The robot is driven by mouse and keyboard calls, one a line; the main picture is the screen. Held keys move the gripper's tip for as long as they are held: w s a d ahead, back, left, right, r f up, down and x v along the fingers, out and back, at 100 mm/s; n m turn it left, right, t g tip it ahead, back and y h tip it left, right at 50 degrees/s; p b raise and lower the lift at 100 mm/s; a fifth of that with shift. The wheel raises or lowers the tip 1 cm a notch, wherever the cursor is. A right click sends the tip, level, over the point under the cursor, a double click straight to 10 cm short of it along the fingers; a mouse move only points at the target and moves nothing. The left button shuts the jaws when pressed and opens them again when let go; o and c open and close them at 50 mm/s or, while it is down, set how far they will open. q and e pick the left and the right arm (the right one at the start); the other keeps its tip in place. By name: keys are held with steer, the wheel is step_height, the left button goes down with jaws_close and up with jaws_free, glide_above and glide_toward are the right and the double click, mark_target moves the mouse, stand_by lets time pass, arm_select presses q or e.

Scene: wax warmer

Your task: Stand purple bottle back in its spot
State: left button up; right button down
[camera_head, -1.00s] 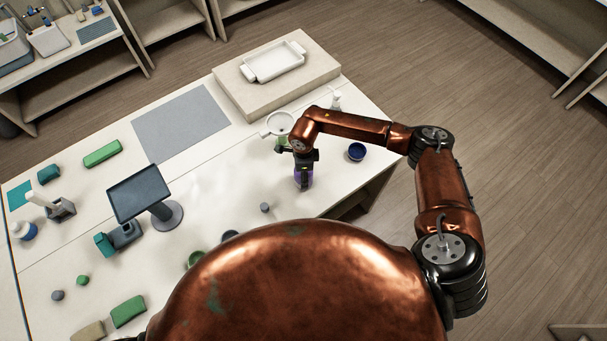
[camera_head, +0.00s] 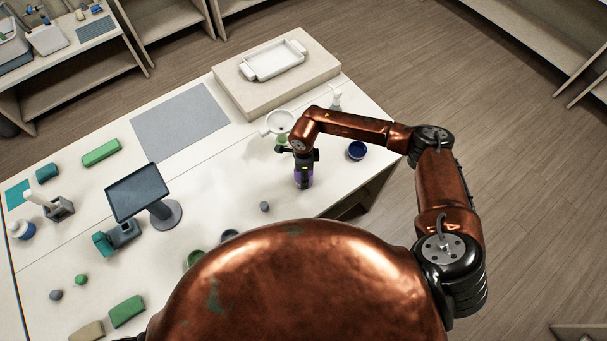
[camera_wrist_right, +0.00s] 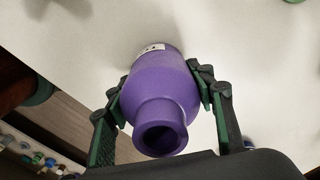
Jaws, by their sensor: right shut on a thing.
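The purple bottle (camera_head: 304,180) is at the right part of the white table in the head view, mostly hidden under my right gripper (camera_head: 304,165). In the right wrist view the purple bottle (camera_wrist_right: 162,95) shows its open neck toward the camera, with a white label on its far side. My right gripper's fingers (camera_wrist_right: 168,100) are shut on the bottle's body from both sides. It looks upright, but I cannot tell whether its base touches the table. My left gripper is not in view.
A white bowl-like piece (camera_head: 279,122), a white pump bottle (camera_head: 336,98) and a blue bowl (camera_head: 357,150) stand near my right gripper. A small grey ball (camera_head: 264,206) lies to the left. A raised block (camera_head: 230,88) carries a white tray (camera_head: 248,73). A dark screen (camera_head: 138,192) stands farther left.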

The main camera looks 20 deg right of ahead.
steer(key=c, duration=0.8)
jaws_free()
steer(key=shift+r, duration=0.1)
steer(key=shift+r+p, duration=1.85)
steer(key=shift+r, duration=2.05)
steer(key=shift+r, duration=0.25)
step_height(320, 180, up, 12)
steer(key=shift+f, duration=0.25)
